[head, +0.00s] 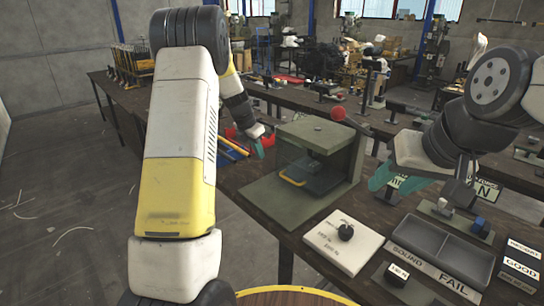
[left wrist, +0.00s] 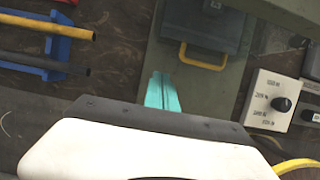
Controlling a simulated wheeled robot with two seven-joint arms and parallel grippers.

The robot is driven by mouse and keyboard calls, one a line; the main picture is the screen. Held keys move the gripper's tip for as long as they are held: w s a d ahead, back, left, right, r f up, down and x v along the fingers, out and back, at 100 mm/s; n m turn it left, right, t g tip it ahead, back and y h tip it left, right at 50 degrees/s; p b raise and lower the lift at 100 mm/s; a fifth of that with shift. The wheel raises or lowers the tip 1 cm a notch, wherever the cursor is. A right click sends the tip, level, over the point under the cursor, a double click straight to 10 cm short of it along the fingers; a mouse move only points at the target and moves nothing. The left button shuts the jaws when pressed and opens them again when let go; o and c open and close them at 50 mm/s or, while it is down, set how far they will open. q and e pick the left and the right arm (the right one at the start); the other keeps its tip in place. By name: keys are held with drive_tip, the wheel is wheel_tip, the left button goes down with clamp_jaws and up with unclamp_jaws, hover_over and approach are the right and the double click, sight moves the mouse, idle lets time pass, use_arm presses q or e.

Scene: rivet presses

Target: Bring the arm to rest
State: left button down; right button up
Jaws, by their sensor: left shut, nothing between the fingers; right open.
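My left gripper (head: 262,146) is above the left part of the bench, just left of the grey-green press (head: 318,140), partly hidden behind my own arm. In the left wrist view its teal fingers (left wrist: 162,92) are together with nothing between them, over the press's base plate (left wrist: 185,75). My right gripper (head: 398,180) is open and empty, above the bench to the right of the press.
A blue rack (left wrist: 55,45) with yellow and black rods is beside the left gripper. A white box with a black knob (head: 324,248) stands before the press. A grey tray marked SOUND and FAIL (head: 433,267) lies at right. Open floor (head: 60,215) is at left.

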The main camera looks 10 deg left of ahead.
use_arm(q)
drive_tip(key=s+d+r+m+t, duration=0.1)
drive_tip(key=s+d+r+m, duration=0.2)
drive_tip(key=s+r+m, duration=1.1)
drive_tip(key=s+d+r+m+t, duration=0.1)
drive_tip(key=s+r+m, duration=0.1)
drive_tip(key=s+m, duration=1.3)
drive_tip(key=s, duration=0.9)
drive_tip(key=shift+r+t+y, duration=0.3)
drive_tip(key=shift+r+t, duration=0.1)
